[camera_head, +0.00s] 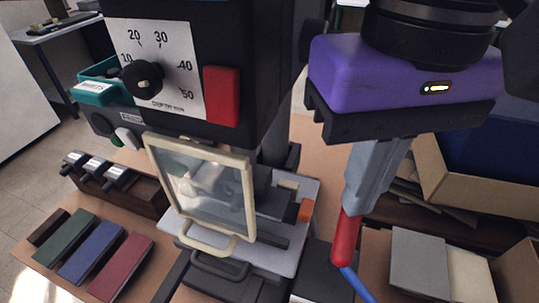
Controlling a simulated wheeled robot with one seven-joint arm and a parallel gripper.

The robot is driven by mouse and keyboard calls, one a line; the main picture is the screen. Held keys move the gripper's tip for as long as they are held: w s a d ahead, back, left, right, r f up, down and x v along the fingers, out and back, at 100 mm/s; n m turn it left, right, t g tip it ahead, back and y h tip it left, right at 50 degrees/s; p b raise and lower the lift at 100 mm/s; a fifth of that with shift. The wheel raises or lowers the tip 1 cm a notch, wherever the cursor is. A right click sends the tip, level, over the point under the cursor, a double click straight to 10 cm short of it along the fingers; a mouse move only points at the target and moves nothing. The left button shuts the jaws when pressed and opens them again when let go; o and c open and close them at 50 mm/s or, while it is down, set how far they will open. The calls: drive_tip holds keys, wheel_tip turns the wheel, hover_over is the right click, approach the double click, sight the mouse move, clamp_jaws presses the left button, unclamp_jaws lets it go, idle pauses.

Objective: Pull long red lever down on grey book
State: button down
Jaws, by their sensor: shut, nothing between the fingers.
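The long lever has a red grip (344,240) and a blue rod (357,285) running down out of the bottom edge. My gripper (353,205), with a purple body and grey fingers, points down at the top of the red grip. Its fingers are shut with nothing between them, and the tips overlap or touch the grip's upper end; I cannot tell which. A plain grey cover (419,262), perhaps the grey book, lies in a box at lower right. The black machine (270,60) has a dial plate and a red block. No book is clearly visible on its grey bed (302,190).
A clear framed guard (247,200) stands before the machine bed. Green, blue and dark red covers (123,266) lie on the table at left, near a wooden rack (145,197) of metal-and-black tools. An open cardboard box (430,178) stands right of my fingers.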

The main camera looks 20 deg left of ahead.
idle(0.6)
wheel_tip(320, 180, up, 20)
drive_tip(key=p, duration=1.5)
drive_tip(key=shift+s+r, duration=0.2)
drive_tip(key=shift+s, duration=0.05)
drive_tip(key=shift+r+p, duration=0.1)
drive_tip(key=shift+p, duration=0.25)
wheel_tip(320, 180, up, 4)
drive_tip(key=p, duration=0.3)
